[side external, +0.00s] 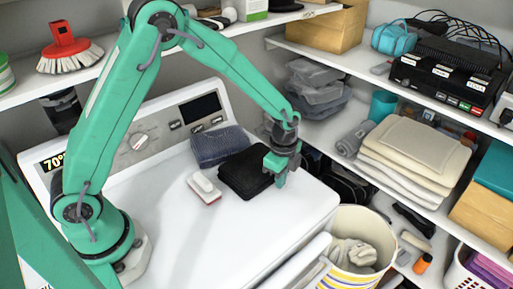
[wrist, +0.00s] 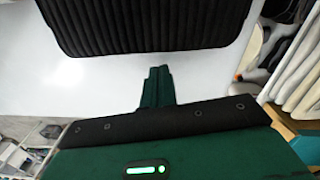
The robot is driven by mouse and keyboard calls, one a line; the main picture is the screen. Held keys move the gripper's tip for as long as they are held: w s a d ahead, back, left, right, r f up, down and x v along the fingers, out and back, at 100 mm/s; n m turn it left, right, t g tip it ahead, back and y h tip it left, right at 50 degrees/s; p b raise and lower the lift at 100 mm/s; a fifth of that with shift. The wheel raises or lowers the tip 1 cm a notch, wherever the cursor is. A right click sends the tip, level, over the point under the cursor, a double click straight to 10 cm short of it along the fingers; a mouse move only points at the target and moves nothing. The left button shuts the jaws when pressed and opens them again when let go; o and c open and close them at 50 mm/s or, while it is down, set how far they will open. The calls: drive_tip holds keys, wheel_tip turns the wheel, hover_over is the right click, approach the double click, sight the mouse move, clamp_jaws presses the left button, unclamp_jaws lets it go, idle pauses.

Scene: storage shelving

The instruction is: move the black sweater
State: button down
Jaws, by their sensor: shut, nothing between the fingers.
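The black sweater (side external: 243,174) lies folded on top of the white machine (side external: 165,215), near its right side. In the wrist view the black ribbed sweater (wrist: 150,28) fills the top, with a rounded near edge. My gripper (side external: 280,182) is at the sweater's right edge in the side view. In the wrist view my gripper's fingers (wrist: 155,72) are together and empty, with white surface showing between their tips and the sweater. I cannot tell how high the fingertips are above the machine top.
A folded grey-blue garment (side external: 217,146) lies behind the sweater, and a white and red brush (side external: 203,187) lies left of it. A striped bin (side external: 325,278) stands at the front right. Folded towels (side external: 415,150) sit on the right shelf. The machine's front left top is clear.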

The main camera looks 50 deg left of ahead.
drive_tip(key=shift+w+d, duration=0.25)
drive_tip(key=shift+d, duration=0.9)
wheel_tip(320, 180, up, 10)
drive_tip(key=shift+a, duration=0.2)
drive_tip(key=s+a+r+n+t, duration=0.3)
drive_tip(key=s+a+r+n, duration=0.4)
drive_tip(key=s+r, duration=0.3)
drive_tip(key=s+a+r+n+t, duration=0.1)
drive_tip(key=s+a+n, duration=0.1)
drive_tip(key=s+n, duration=0.2)
drive_tip(key=s+a+r+n+t, duration=0.1)
drive_tip(key=s+n, duration=0.3)
drive_tip(key=s, duration=0.4)
drive_tip(key=shift+a+r+t, duration=0.3)
drive_tip(key=shift+a+r, duration=0.3)
drive_tip(key=shift+a, duration=0.25)
